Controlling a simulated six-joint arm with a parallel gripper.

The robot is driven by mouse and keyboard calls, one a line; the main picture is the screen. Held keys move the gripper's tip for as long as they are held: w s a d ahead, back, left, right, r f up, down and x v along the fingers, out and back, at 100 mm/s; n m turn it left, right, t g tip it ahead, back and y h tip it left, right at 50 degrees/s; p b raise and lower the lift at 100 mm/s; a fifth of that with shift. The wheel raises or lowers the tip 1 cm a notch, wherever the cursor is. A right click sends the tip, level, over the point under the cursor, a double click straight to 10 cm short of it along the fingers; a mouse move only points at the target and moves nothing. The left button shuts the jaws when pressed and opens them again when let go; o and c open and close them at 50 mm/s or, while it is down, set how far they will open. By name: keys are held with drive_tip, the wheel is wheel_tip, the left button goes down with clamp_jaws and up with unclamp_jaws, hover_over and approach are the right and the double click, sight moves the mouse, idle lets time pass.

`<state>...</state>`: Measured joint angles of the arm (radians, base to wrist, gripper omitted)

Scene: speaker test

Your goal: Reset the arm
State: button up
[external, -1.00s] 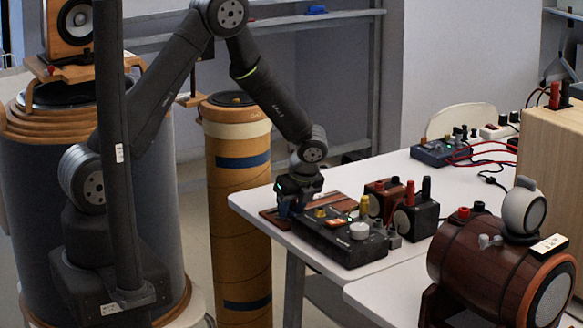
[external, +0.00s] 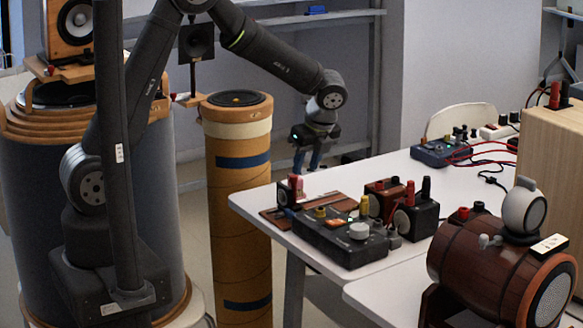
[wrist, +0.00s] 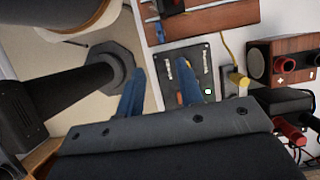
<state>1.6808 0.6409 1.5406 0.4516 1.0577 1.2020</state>
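My gripper (external: 307,167) hangs above and behind the far left part of the white table (external: 262,203). Its two blue fingers point down and are spread apart with nothing between them. The wrist view also shows the open fingers (wrist: 160,78). The black test box (external: 335,243), with a white knob, yellow terminals and an orange-lit part, sits near the table's front edge. A small dark block (external: 285,195) with a red terminal stands behind its left end, near a flat brown wooden board (external: 270,217). My gripper is clear of them all.
Small speaker boxes (external: 422,219) with terminals stand right of the test box. A barrel-shaped speaker (external: 470,262) is at front right. A tall tan column (external: 238,180) stands left of the table. A blue-black box (external: 438,153) with red cables is farther back.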

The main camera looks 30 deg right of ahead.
drive_tip(key=x, duration=1.5)
drive_tip(key=shift+a+f, duration=0.1)
drive_tip(key=shift+f, duration=0.05)
drive_tip(key=shift+m+h, duration=0.3)
drive_tip(key=shift+m, duration=0.5)
drive_tip(key=d+v, duration=0.1)
drive_tip(key=v, duration=1.6)
drive_tip(key=n+g, duration=0.3)
drive_tip(key=n, duration=1.3)
approach(291, 211)
drive_tip(key=s, duration=0.1)
drive_tip(key=s+f, duration=0.1)
drive_tip(key=shift+s+d+f, duration=0.1)
drive_tip(key=shift+s, duration=0.25)
drive_tip(key=f+n, duration=0.1)
drive_tip(key=n, duration=0.1)
drive_tip(key=w+f+n, duration=0.1)
drive_tip(key=n, duration=0.2)
drive_tip(key=shift+w+d+f+g, duration=0.1)
drive_tip(key=shift+f+g, duration=0.05)
drive_tip(key=shift+g, duration=0.15)
drive_tip(key=shift+o, duration=0.3)
